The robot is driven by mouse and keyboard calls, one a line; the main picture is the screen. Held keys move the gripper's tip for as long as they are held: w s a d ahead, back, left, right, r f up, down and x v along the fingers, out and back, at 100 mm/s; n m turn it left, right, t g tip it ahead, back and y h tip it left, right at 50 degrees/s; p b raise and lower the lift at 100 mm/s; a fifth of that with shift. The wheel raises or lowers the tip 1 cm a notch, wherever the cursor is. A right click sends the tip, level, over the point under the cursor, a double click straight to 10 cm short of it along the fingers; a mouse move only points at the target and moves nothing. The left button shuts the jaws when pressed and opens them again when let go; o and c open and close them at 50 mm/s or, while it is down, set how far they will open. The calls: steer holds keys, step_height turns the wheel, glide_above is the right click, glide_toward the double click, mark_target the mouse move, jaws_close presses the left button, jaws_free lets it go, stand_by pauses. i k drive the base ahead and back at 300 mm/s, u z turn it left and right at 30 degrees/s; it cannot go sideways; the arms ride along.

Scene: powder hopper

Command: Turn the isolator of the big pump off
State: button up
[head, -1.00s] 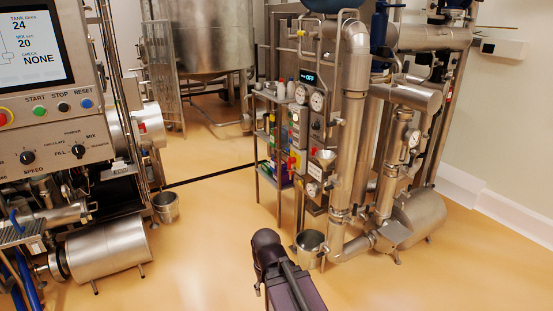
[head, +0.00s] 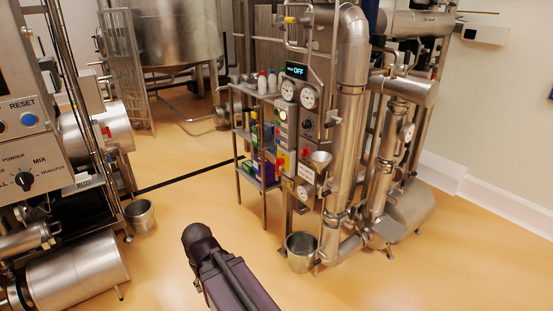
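A steel panel stand stands right of centre, with an OFF display (head: 296,70), two round gauges (head: 310,96) and a dark panel with a switch (head: 308,124). A small red and yellow control (head: 280,164) sits lower on it; I cannot tell whether it is the isolator. One large steel cylinder (head: 75,272) lies at the lower left and another (head: 412,204) at the right; I cannot tell which is the big pump. My dark arm shows at the bottom centre, apart from the equipment. My gripper's fingers are not visible.
A small steel bucket (head: 301,251) stands on the floor before the panel stand, and another (head: 140,215) at left. A shelf rack (head: 236,135) with bottles stands behind. A control panel (head: 28,150) fills the left edge. The floor (head: 190,195) between is clear.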

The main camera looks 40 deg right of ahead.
mark_target(280, 161)
steer(key=z, duration=0.5)
steer(key=i, duration=0.95)
steer(key=z, duration=0.6)
